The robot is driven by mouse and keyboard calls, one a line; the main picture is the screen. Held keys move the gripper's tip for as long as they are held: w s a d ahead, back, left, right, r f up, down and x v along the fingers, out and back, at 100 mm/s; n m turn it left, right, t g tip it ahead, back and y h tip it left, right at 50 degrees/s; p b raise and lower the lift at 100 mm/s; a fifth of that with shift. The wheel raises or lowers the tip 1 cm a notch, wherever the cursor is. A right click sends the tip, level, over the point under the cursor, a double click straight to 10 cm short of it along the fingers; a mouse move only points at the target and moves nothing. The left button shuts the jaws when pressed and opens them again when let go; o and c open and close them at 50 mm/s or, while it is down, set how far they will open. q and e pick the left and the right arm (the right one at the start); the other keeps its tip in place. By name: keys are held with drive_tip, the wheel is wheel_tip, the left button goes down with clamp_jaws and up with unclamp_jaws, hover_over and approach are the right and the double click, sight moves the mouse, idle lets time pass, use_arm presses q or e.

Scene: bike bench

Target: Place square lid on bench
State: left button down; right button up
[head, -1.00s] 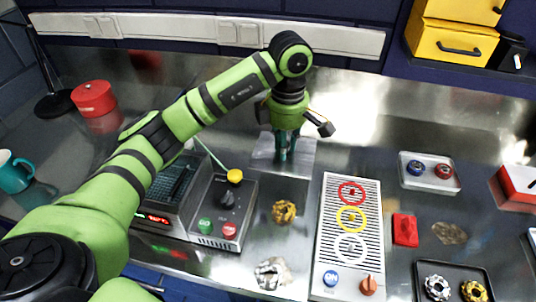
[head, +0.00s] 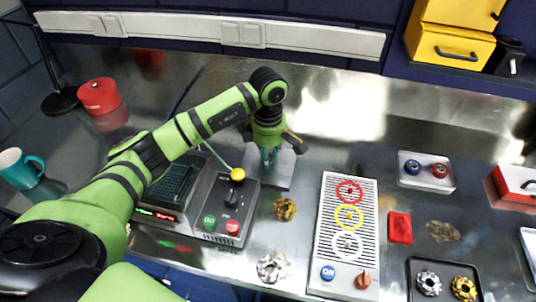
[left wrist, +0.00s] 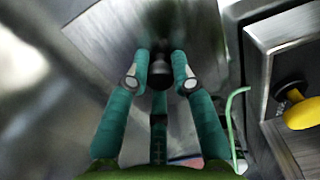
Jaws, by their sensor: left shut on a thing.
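The square lid (head: 282,179) is a flat grey metal plate, behind and right of the control box. My left gripper (head: 270,158) is above its middle, pointing down. In the left wrist view, the teal fingers (left wrist: 160,80) are shut on the lid's dark knob (left wrist: 159,68), and the shiny lid (left wrist: 105,35) spreads out beyond them. I cannot tell whether the lid touches the steel bench (head: 225,95) or hangs just above it. My right gripper is not in view.
The control box (head: 215,235) with its yellow-tipped lever (head: 237,174) stands close on the left. A gold gear (head: 285,209) lies in front of the lid. A slotted panel (head: 327,240) stands to the right. Bare bench lies behind and right of the lid.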

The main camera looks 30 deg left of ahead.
use_arm(q)
drive_tip(key=c, duration=1.1)
unclamp_jaws()
drive_tip(key=shift+f, duration=0.1)
drive_tip(key=shift+o, duration=0.2)
wheel_tip(320, 180, up, 7)
drive_tip(key=shift+w+r+b, duration=0.1)
drive_tip(key=shift+b, duration=1.15)
drive_tip(key=shift+r, duration=2.55)
